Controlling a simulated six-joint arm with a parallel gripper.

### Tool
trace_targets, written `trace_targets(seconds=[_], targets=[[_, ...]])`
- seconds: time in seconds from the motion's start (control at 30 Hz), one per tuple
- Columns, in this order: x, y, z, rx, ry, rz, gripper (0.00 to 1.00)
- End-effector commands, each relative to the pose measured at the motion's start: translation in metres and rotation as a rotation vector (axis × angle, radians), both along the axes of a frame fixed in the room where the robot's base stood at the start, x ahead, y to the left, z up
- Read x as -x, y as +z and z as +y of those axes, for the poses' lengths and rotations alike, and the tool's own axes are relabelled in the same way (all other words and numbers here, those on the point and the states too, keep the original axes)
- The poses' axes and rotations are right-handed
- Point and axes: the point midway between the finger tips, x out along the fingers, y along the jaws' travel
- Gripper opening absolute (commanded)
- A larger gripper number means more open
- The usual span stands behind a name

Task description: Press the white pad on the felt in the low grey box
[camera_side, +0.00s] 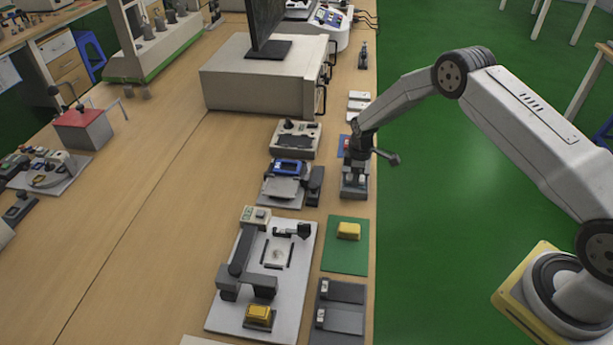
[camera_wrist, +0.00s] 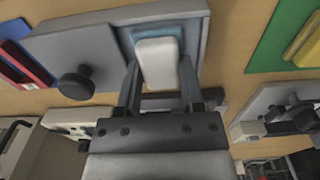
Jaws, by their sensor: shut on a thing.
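The white pad (camera_wrist: 158,62) lies between the two fingers of my gripper (camera_wrist: 158,82) in the wrist view. My gripper is shut on the pad's sides. The pad overlaps the blue felt (camera_wrist: 170,33), whose edges show around it inside the low grey box (camera_wrist: 200,40). I cannot tell whether the pad touches the felt or hovers just over it. In the side view my gripper (camera_side: 354,163) points down at the grey box (camera_side: 356,190) near the bench's right edge; the pad is hidden there.
A green mat (camera_side: 332,258) with a yellow block (camera_side: 348,230) lies nearer the side camera. A fixture with a blue frame (camera_side: 288,167) stands close by on the left.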

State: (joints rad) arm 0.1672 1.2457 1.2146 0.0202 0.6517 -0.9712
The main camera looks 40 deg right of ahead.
Motion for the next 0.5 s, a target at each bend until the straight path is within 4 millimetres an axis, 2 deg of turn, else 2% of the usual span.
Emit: trace_targets(seconds=[0.5], targets=[[0.0, 0.026, 0.0, 0.0, 0.0, 0.0, 0.06]])
